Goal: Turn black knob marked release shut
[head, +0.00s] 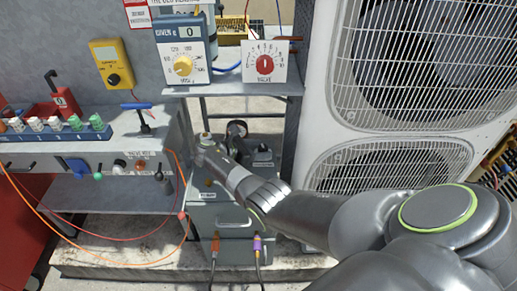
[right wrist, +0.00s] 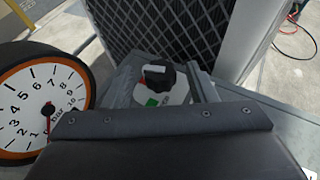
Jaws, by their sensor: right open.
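The black knob (right wrist: 158,75) has a white stripe on its grip. It sits on a white plate with a green mark and a red mark, best seen in the right wrist view. My right gripper (right wrist: 165,89) is open, its two fingers apart on either side of the plate, with the knob a little beyond or between the tips; I cannot tell if they touch it. In the head view my right arm reaches over the grey box (head: 218,218) and hides part of its top. The release lettering is not readable. My left gripper is not in view.
A round gauge (right wrist: 42,100) with an orange rim stands close beside my right gripper. The white condenser unit (head: 390,150) rises on the right. A meter with a red knob (head: 265,65) stands on the shelf above. Cables hang at the box's front.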

